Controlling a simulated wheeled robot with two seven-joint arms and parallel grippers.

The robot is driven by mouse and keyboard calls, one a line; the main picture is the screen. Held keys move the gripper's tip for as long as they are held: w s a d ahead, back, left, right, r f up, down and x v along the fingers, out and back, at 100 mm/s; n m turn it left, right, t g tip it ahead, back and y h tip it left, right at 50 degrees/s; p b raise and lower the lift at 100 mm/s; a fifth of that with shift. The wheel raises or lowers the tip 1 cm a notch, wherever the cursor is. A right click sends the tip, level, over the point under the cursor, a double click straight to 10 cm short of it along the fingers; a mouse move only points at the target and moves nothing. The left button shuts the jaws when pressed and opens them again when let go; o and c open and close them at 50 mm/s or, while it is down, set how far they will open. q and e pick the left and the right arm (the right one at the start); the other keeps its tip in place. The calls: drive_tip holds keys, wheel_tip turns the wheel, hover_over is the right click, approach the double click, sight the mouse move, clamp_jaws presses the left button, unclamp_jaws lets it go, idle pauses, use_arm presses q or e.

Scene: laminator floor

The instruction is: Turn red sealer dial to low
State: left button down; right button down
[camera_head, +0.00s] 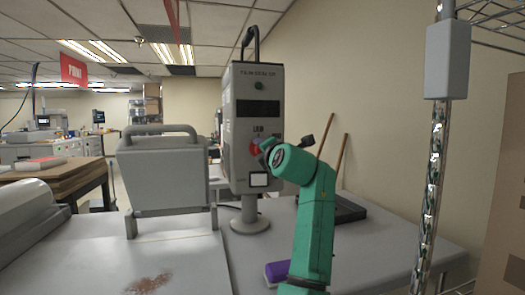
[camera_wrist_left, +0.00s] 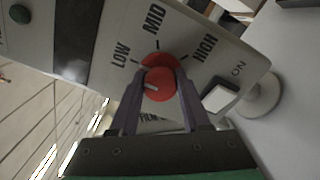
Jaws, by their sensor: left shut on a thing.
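The grey film sealer (camera_head: 238,112) stands upright on a round foot, its front panel facing me. Its red dial (camera_head: 255,149) is on the lower panel and partly hidden by my left gripper (camera_head: 268,147). In the left wrist view the red dial (camera_wrist_left: 160,84) sits between the two fingers of my left gripper (camera_wrist_left: 160,86), which is shut on its sides. LOW is printed left of the dial, MID above and HIGH right. The dial's short white mark points left, on the LOW side and slightly below the LOW tick. My right gripper is in neither view.
A white ON switch (camera_wrist_left: 221,96) is right of the dial, close to my finger. A grey handled machine (camera_head: 163,172) stands left of the sealer. A purple block (camera_head: 277,271) lies on the table. A metal rack post (camera_head: 432,185) rises at the right.

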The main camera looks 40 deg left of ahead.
use_arm(q)
drive_tip(key=shift+r, duration=0.3)
drive_tip(key=c, duration=0.7)
unclamp_jaws()
drive_tip(key=o, duration=0.3)
drive_tip(key=shift+a+f, duration=0.1)
drive_tip(key=shift+f, duration=0.15)
drive_tip(key=b+v, duration=0.5)
drive_tip(key=v, duration=0.9)
drive_tip(key=shift+s, duration=0.1)
drive_tip(key=shift+d, duration=0.2)
